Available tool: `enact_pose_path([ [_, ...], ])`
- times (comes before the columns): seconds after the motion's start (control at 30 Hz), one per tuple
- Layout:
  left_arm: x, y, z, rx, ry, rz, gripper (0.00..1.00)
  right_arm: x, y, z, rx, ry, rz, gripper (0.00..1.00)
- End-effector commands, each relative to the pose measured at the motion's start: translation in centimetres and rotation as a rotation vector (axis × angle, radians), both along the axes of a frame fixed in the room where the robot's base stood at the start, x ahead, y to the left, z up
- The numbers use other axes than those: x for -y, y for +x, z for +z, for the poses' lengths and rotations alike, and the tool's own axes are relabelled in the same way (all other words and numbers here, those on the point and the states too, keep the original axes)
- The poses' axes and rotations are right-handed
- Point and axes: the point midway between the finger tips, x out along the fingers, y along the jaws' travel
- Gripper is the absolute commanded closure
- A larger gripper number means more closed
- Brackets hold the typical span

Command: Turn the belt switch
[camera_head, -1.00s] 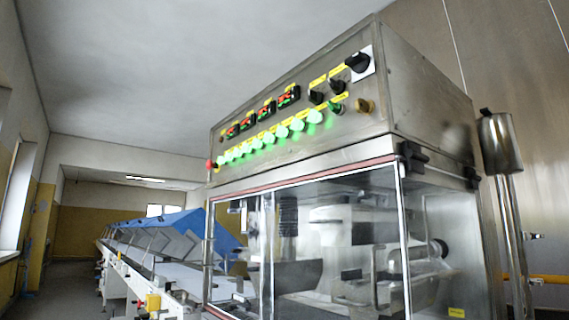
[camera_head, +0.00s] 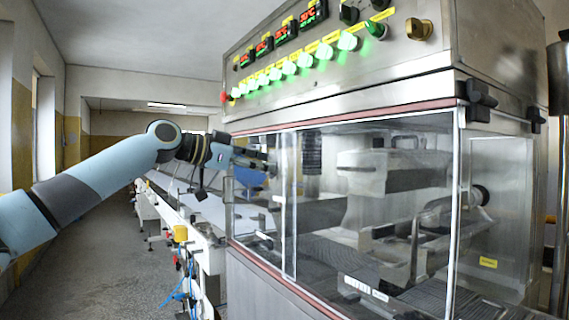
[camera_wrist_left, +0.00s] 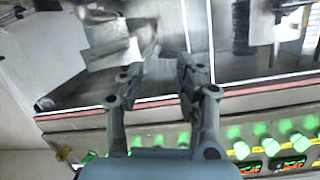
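The control panel (camera_head: 400,58) on the steel machine carries a row of green-lit knobs (camera_head: 348,41), black knobs (camera_head: 349,14) above them and a brass-coloured knob (camera_head: 419,29) at the right. I cannot read which is the belt switch. My left gripper (camera_head: 262,160) is in front of the glass near its left edge, below the green row and touching no knob that I can see. In the left wrist view its two fingers (camera_wrist_left: 157,84) are spread with nothing between them; green knobs (camera_wrist_left: 300,142) show at the lower right. My right gripper is out of view.
The glass front (camera_head: 370,200) of the machine stands below the panel. Black clamps (camera_head: 478,95) stick out at its right corner. A white conveyor (camera_head: 205,222) runs back at the left, with an open grey floor aisle (camera_head: 110,255) beside it.

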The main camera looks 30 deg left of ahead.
Motion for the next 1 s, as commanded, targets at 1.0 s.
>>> enact_pose_path([
  [1.0, 2.3, 3.5, 24.0, 0.299, 0.155, 0.000, 0.65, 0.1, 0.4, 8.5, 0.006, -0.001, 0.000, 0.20],
])
